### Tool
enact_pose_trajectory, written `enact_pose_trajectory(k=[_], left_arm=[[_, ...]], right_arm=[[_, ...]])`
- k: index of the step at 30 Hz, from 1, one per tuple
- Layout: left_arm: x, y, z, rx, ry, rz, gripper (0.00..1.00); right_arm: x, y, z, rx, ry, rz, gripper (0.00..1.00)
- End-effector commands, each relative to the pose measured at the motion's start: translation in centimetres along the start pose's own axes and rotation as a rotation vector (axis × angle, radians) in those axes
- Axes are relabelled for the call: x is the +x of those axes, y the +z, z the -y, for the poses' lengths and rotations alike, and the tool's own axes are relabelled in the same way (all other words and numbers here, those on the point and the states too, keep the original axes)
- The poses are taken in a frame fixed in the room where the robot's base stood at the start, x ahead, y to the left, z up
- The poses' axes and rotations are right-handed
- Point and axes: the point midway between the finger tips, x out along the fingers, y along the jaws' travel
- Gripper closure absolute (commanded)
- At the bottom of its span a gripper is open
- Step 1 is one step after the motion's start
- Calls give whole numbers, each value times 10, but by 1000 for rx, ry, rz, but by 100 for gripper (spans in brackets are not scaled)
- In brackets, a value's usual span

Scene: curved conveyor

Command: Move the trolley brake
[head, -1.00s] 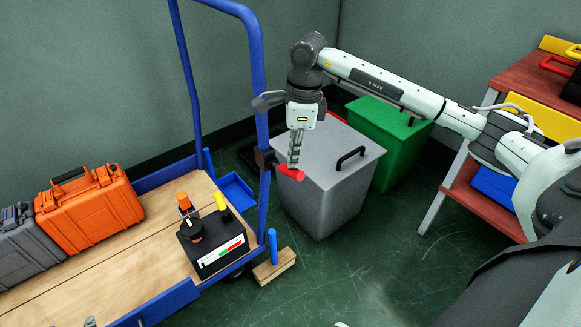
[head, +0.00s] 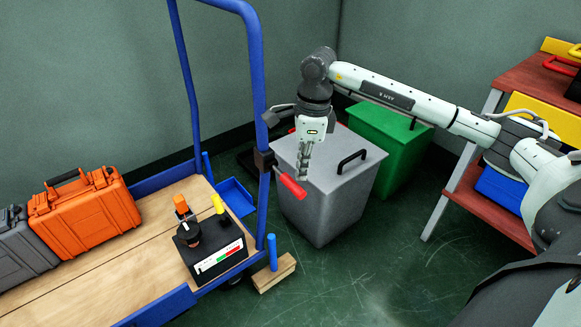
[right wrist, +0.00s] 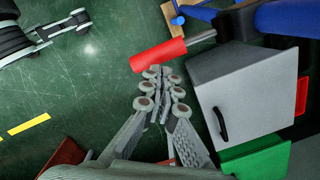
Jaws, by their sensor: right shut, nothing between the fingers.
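The brake is a lever with a red handle (head: 292,186) on a dark bracket (head: 264,160) on the blue upright of the trolley (head: 259,110). The handle slants down to the right, in front of the grey bin. My right gripper (head: 303,177) points down, shut and empty, with its fingertips beside or against the handle's outer part. In the right wrist view the fingertips (right wrist: 160,72) lie close to the red handle (right wrist: 158,55); I cannot tell whether they touch. My left gripper is not in view.
A grey lidded bin (head: 325,205) stands just behind the handle, with a green bin (head: 390,150) beyond. The trolley deck carries an orange case (head: 85,208) and a black control box (head: 212,250). A wooden chock (head: 275,273) lies by the wheel.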

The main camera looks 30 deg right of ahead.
Motion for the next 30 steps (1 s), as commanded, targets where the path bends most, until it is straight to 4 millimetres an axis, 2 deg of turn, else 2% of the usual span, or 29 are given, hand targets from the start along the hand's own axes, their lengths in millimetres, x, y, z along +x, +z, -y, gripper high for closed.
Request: enact_pose_trajectory(k=[3,14,17,24,30], left_arm=[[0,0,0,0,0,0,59],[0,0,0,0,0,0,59],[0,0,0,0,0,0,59],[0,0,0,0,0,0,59],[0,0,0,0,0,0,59]], right_arm=[[-5,-12,0,1,-1,-1,100],[-11,-12,1,0,-2,2,100],[-24,-11,2,0,-5,4,100],[-76,-11,1,0,-5,5,100],[-110,-11,1,0,-3,3,100]])
